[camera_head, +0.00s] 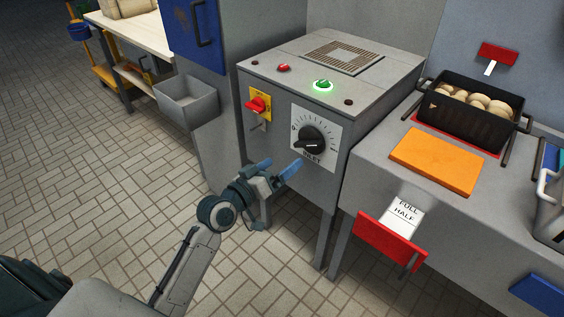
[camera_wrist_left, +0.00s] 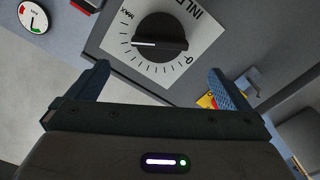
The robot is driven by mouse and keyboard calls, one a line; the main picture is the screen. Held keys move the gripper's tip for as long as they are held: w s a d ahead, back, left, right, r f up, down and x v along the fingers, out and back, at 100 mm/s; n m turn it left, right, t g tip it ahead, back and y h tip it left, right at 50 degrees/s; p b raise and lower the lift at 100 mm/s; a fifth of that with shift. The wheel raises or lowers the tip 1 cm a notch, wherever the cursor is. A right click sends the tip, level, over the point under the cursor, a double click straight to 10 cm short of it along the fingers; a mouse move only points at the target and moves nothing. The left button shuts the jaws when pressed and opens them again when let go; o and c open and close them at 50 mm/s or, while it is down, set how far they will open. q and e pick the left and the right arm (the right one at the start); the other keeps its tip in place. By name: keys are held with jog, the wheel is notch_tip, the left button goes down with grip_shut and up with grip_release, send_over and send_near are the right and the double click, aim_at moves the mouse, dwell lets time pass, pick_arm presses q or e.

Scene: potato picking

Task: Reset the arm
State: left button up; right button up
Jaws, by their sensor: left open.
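My left gripper (camera_head: 277,169) is open and empty, in front of the grey machine's front face and a little below its black inlet knob (camera_head: 311,140). In the left wrist view the blue fingers of the left gripper (camera_wrist_left: 168,85) stand wide apart. The knob (camera_wrist_left: 160,38) shows beyond and between them, on its white dial plate, with nothing gripping it. My left arm reaches in from the lower left of the head view. My right gripper is not in view.
The grey machine (camera_head: 262,68) has a green lit button (camera_head: 323,84) and a red switch (camera_head: 257,105). To the right, a counter holds a black basket of potatoes (camera_head: 460,123) and an orange board (camera_head: 438,161). A red handle (camera_head: 390,243) juts from its front. Tiled floor at left is clear.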

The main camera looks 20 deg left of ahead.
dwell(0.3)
